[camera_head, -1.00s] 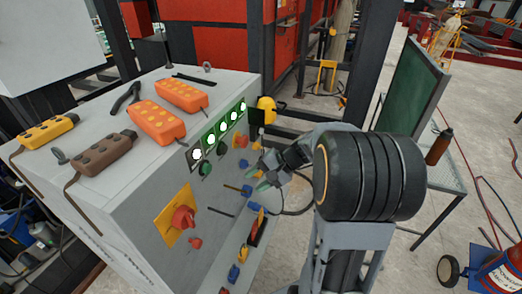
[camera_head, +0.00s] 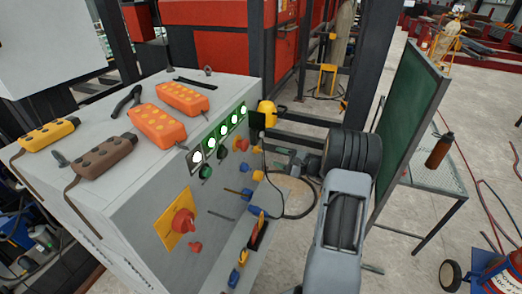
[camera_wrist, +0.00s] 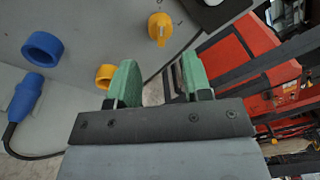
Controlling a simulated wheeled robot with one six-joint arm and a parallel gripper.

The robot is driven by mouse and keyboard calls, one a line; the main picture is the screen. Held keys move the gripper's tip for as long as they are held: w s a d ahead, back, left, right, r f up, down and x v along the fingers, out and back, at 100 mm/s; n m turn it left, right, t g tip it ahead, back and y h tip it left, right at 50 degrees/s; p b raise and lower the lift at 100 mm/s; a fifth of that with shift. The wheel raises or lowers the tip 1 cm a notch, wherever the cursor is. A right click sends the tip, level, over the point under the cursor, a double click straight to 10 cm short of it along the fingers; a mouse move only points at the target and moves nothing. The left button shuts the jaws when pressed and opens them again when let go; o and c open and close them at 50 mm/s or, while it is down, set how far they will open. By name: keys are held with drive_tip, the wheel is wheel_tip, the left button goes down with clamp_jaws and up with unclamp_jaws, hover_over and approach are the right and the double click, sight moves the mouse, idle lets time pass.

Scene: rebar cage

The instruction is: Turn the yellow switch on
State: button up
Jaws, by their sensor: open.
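The yellow switch (camera_wrist: 160,28) is a rounded knob with a raised grip on the grey panel, near the panel's edge, at the top of the wrist view. It seems to show in the head view as a small yellow knob (camera_head: 244,166) on the cabinet front. My gripper (camera_wrist: 158,77) is open, with two green fingers apart and nothing between them. In the wrist view the switch lies beyond the fingertips, between their lines, and is not touched. In the head view my gripper is to the right of the cabinet front, partly hidden by my wrist.
A yellow ring socket (camera_wrist: 105,76), a blue ring socket (camera_wrist: 42,48) and a blue plug (camera_wrist: 27,97) with a black cable sit beside the switch. A red mushroom button (camera_head: 183,220) is nearer on the panel. A green board (camera_head: 412,120) stands to the right.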

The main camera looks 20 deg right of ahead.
sight(262, 151)
drive_tip(key=p+x, duration=0.1)
drive_tip(key=x, duration=0.7)
drive_tip(key=c, duration=0.6)
drive_tip(key=shift+c, duration=0.2)
